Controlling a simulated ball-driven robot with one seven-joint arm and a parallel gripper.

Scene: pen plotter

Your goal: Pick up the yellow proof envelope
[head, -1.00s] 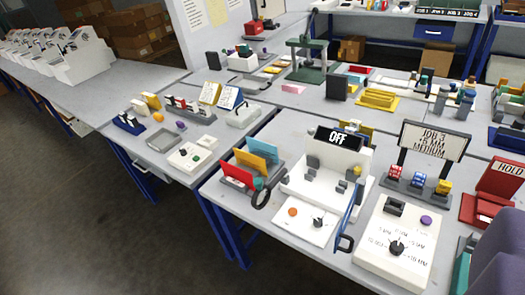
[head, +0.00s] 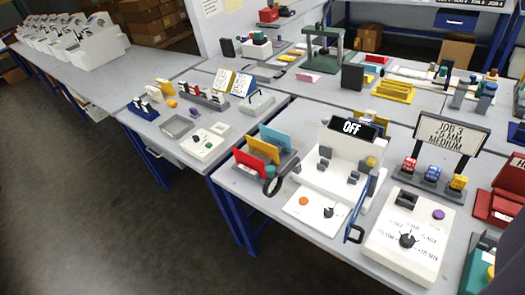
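A yellow envelope-like card (head: 263,149) stands upright in a dark grey rack (head: 287,167) at the near table's left corner. It is between a red card (head: 249,163) in front and a blue card (head: 277,137) behind, and the red card partly covers its lower part. The lettering on the cards, if any, is too small to read. My gripper is not in view.
A white plotter (head: 335,172) with an OFF sign stands right of the rack. A black ring-shaped handle (head: 274,186) is close to the rack's right end. A white dial panel (head: 409,236) is farther right. The floor (head: 120,215) at left is open.

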